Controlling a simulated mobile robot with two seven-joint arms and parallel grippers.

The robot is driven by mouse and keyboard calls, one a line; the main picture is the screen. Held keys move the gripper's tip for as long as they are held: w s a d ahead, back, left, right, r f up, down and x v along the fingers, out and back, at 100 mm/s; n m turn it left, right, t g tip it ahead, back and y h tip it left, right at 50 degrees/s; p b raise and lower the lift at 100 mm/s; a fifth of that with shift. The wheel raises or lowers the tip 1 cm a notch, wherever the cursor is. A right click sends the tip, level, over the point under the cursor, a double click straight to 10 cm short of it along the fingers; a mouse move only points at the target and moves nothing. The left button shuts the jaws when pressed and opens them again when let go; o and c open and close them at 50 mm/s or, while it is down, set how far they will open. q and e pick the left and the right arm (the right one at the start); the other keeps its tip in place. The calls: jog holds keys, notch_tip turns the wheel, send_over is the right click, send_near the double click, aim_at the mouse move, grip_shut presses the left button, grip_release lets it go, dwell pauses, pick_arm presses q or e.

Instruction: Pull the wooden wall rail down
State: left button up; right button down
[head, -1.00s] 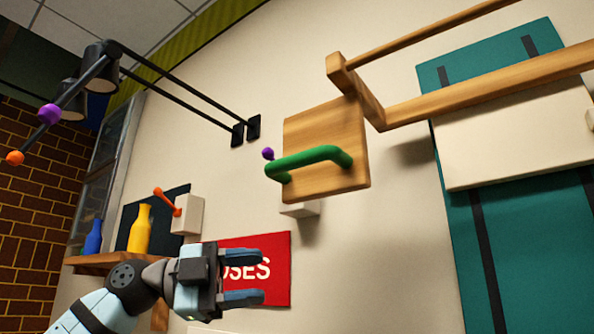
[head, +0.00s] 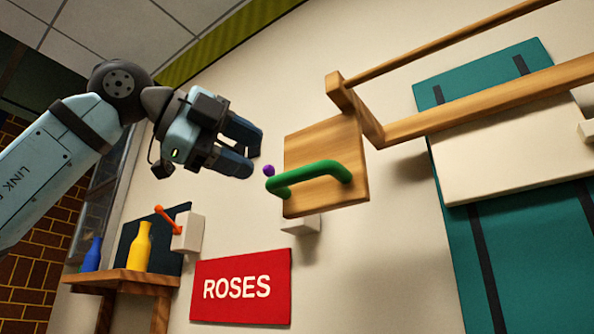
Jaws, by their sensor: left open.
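The wooden wall rail (head: 480,101) runs from the centre to the upper right of the head view. A wooden panel (head: 310,146) hangs at its left end, with a green bar handle (head: 308,173) on its front. A small purple ball (head: 268,170) shows at the handle's left end. My left gripper (head: 252,154) is open and empty, just left of the panel and handle, fingers pointing right. It appears apart from the handle, though the depth gap is hard to judge. My right gripper is not in view.
A red ROSES sign (head: 241,286) is on the wall below. A wooden shelf (head: 120,279) at lower left holds a yellow bottle (head: 140,246) and a blue bottle (head: 92,254). An orange lever (head: 165,217) sits by a white box (head: 188,233). A teal panel (head: 505,240) is at right.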

aim_at(291, 173)
pick_arm(q)
jog(key=p+x, duration=0.1)
jog(key=x, duration=0.8)
jog(key=shift+p, duration=0.35)
grip_shut()
